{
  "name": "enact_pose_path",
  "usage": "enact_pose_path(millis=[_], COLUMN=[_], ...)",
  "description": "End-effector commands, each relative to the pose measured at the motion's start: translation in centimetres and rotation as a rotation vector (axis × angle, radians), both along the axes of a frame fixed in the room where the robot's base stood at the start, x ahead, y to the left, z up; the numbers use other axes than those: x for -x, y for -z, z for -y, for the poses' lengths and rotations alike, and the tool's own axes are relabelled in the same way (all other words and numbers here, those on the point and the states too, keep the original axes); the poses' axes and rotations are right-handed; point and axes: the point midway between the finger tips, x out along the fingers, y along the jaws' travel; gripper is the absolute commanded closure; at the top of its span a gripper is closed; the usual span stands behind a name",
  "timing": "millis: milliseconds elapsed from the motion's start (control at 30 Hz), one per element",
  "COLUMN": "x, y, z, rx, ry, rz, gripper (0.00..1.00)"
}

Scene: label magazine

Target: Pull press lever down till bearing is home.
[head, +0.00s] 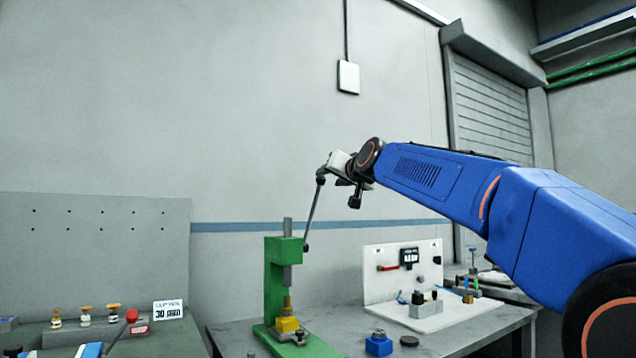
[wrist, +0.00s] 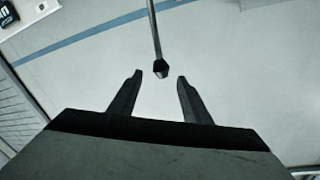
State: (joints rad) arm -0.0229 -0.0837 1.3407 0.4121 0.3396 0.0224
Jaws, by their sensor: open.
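The green press (head: 272,285) stands on the grey table in the head view, its grey ram (head: 287,275) above a brass piece on a yellow block (head: 287,324). I cannot tell the bearing itself apart there. The press lever (head: 313,213) rises steeply from its pivot to a dark knob (head: 321,178). My gripper (head: 331,172) is at the knob's height, close on its right. In the wrist view my gripper (wrist: 159,78) is open and empty-looking; the knob (wrist: 161,69) shows between the fingertips, around their level, with no visible contact.
A white board (head: 378,287) with fittings stands right of the press. A blue block (head: 379,344) and a dark disc (head: 409,341) lie in front of it. A left bench holds small bottles and a sign (head: 168,309). The air around the lever looks clear.

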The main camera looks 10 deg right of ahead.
Motion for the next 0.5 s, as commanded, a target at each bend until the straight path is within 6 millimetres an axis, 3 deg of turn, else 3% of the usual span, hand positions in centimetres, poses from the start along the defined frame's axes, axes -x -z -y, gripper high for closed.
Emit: enact_pose_path(millis=[500], x=[-7.9], y=[0.1], z=[-1.3], rx=[0.001], ry=[0.000], rz=[-0.001], gripper=[0.56])
